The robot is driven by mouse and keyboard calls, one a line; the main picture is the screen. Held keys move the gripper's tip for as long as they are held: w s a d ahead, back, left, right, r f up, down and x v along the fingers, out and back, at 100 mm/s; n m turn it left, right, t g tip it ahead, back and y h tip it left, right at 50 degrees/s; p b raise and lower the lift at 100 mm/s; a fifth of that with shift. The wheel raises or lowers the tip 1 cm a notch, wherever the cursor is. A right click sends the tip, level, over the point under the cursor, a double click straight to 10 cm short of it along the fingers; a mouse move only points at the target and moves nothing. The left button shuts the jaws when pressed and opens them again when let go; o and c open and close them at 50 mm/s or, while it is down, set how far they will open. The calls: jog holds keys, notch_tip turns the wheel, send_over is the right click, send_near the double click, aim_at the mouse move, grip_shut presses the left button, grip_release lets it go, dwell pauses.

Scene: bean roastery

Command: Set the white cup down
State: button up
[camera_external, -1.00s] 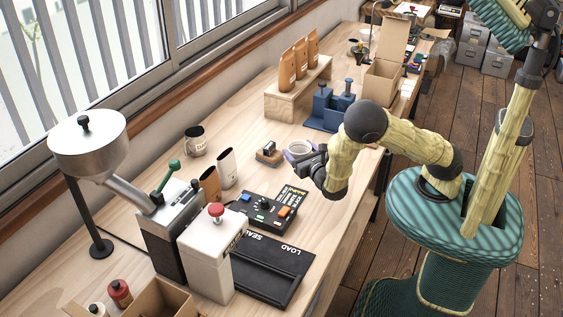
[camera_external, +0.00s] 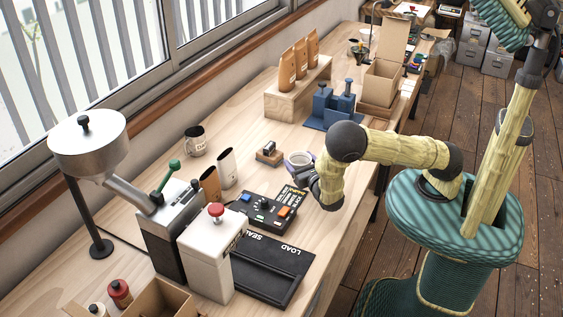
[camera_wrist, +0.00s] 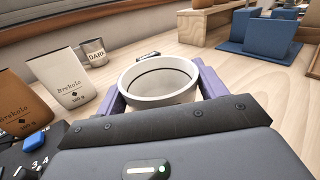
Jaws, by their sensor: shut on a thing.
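The white cup (camera_external: 300,159) is at the right side of the bench, beyond the black control box. In the wrist view the cup (camera_wrist: 158,96) is upright, with its round open rim facing up. My gripper (camera_external: 304,164) is shut on the cup, with a purple finger on each side of it. In the wrist view the gripper (camera_wrist: 160,104) hides the cup's lower part, so I cannot tell whether its base touches the bench.
The control box (camera_external: 265,212) and a small wooden block with a dark top (camera_external: 270,153) are nearby. A blue stand (camera_external: 330,107) is behind. Bare bench (camera_external: 240,125) lies between.

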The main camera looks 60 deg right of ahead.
jog(key=shift+f, duration=2.1)
jog(key=shift+f, duration=0.4)
jog(key=o, duration=1.1)
jog(key=shift+r, duration=0.1)
jog(key=shift+r, duration=0.25)
jog(key=b+v, duration=0.2)
jog(key=v, duration=1)
